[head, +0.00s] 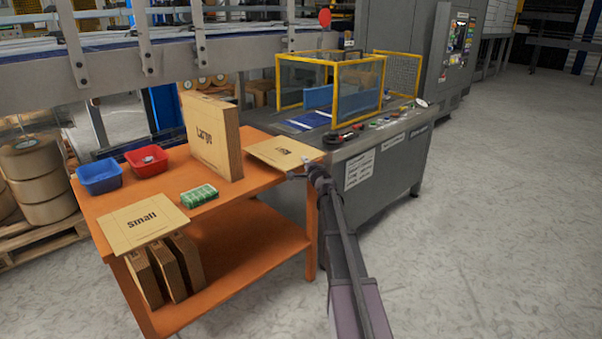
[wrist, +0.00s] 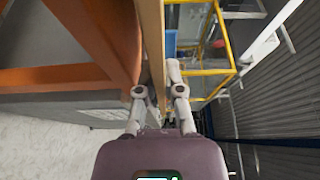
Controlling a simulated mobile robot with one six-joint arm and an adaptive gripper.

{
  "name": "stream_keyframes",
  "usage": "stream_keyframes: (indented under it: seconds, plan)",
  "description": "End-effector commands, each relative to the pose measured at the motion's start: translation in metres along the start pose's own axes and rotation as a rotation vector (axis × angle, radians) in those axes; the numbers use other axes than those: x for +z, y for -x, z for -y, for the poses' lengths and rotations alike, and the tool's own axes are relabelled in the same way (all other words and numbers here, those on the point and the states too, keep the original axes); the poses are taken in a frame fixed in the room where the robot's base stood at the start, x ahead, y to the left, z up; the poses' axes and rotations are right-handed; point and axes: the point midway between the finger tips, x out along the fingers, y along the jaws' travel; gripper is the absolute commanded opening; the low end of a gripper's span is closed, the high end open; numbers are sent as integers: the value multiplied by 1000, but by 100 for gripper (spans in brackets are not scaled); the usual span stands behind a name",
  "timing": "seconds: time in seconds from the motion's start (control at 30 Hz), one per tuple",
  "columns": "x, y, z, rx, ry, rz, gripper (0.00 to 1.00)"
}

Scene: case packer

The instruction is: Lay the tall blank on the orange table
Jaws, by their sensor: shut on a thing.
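A flat cardboard blank (head: 284,152) with a short printed word, too small to read surely, is at the right end of the orange table (head: 240,202). It lies roughly level over the tabletop, its right corner reaching the table edge. My gripper (head: 311,172) is shut on its near right edge. In the wrist view my gripper (wrist: 159,98) pinches the blank, seen edge-on (wrist: 152,40), close beside the orange table (wrist: 95,35). I cannot tell whether the blank touches the tabletop.
The "Large" box (head: 212,137) stands upright left of the blank. The "Small" blank (head: 142,222), a green pack (head: 199,195), a red bin (head: 147,161) and a blue bin (head: 99,177) are on the table. Several cartons (head: 165,269) stand below. A grey machine (head: 385,165) is to the right.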

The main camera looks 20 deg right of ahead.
Motion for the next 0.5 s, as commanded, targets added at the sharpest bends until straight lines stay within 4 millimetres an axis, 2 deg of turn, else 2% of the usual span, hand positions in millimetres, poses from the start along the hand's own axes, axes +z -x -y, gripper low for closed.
stream_keyframes:
  seconds: [0.03, 0.13, 0.5]
  plan:
    - [8, -2, -1, 0, 0, 2, 0]
    - [14, -4, -2, 0, 0, 1, 0]
    - [18, -5, -2, 0, 0, 1, 0]
